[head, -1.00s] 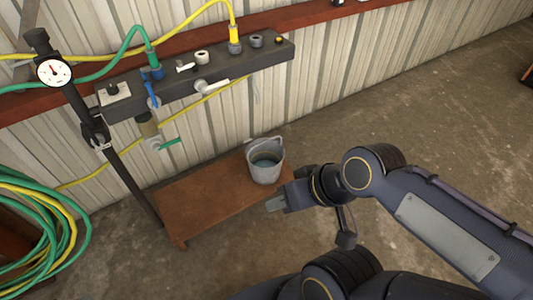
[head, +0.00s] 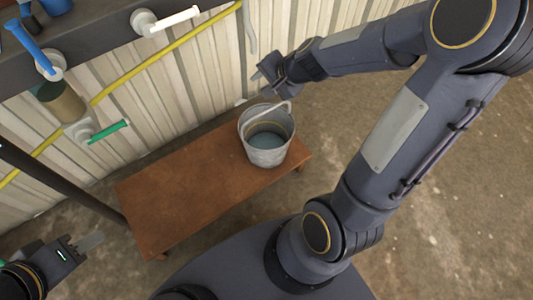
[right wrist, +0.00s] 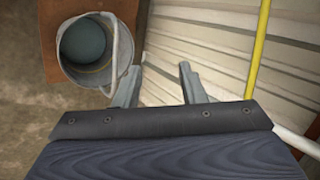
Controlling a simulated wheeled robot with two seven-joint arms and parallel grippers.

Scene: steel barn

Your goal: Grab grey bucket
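The grey bucket (head: 266,150) stands upright on the right part of a low brown bench (head: 170,205), with bluish liquid visible inside. Its handle arcs over the rim on the far side. In the head view my right gripper (head: 266,82) is above and behind the bucket, close to the wall. In the right wrist view its two fingers (right wrist: 158,85) are apart with nothing between them. The bucket (right wrist: 85,78) shows there at upper left, its rim and handle near the left finger; contact cannot be told. My left gripper (head: 88,243) is at lower left, away from the bucket.
A ribbed metal wall (head: 180,90) runs behind the bench. A dark post (head: 60,185) stands left of the bench. Open concrete floor (head: 450,180) lies to the right.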

